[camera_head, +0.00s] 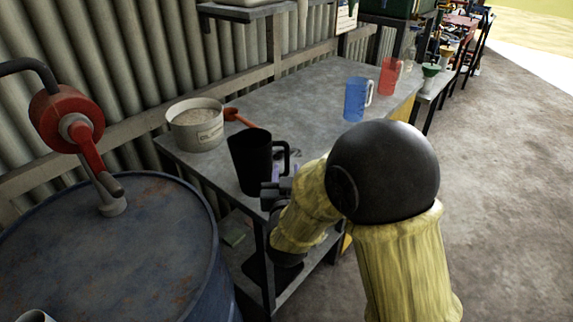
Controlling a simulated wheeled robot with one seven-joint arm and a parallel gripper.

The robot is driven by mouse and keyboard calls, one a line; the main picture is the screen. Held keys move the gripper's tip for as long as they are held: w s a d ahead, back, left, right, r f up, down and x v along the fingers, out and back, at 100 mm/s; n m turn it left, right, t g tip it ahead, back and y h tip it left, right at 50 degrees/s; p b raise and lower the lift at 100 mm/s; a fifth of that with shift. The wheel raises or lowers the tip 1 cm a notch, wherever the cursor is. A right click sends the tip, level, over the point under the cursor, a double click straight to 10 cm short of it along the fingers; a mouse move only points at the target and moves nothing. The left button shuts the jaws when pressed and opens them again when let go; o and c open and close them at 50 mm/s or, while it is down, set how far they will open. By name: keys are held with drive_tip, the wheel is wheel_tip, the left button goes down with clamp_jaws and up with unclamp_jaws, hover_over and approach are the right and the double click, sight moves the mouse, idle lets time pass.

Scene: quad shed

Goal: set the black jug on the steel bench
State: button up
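The black jug (248,162) stands upright over the near left part of the steel bench (300,100), close to its front edge. Its handle points right. I cannot tell whether its base touches the bench top or is just above it. My gripper (279,184) is at the jug's right side, close to the handle. The fingertips are small, dark and partly hidden by my arm, so their grip on the handle is not clear. My yellow-sleeved arm covers part of the bench's front side.
A pale tub (196,125) and a red scoop (239,117) are left of and behind the jug. A blue jug (356,99) and a red jug (388,77) stand farther along the bench. A blue drum (120,255) with a red pump (66,118) is at near left. The bench's middle is clear.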

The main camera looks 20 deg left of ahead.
drive_tip(key=v, duration=0.7)
drive_tip(key=shift+b, duration=0.35)
drive_tip(key=shift+w+d, duration=0.1)
drive_tip(key=shift+w, duration=0.05)
drive_tip(key=w+d+f+m+g+h, duration=0.1)
drive_tip(key=d+f+g, duration=0.25)
drive_tip(key=d, duration=0.35)
drive_tip(key=w+d+f+g+h, duration=0.1)
drive_tip(key=w+d+f+g, duration=0.2)
drive_tip(key=d, duration=0.4)
drive_tip(key=s+d+f+m+g+h, duration=0.2)
drive_tip(key=s+d+g, duration=0.6)
drive_tip(key=s+d, duration=0.5)
drive_tip(key=d+f+h, duration=0.1)
drive_tip(key=d, duration=0.3)
drive_tip(key=shift+s, duration=0.3)
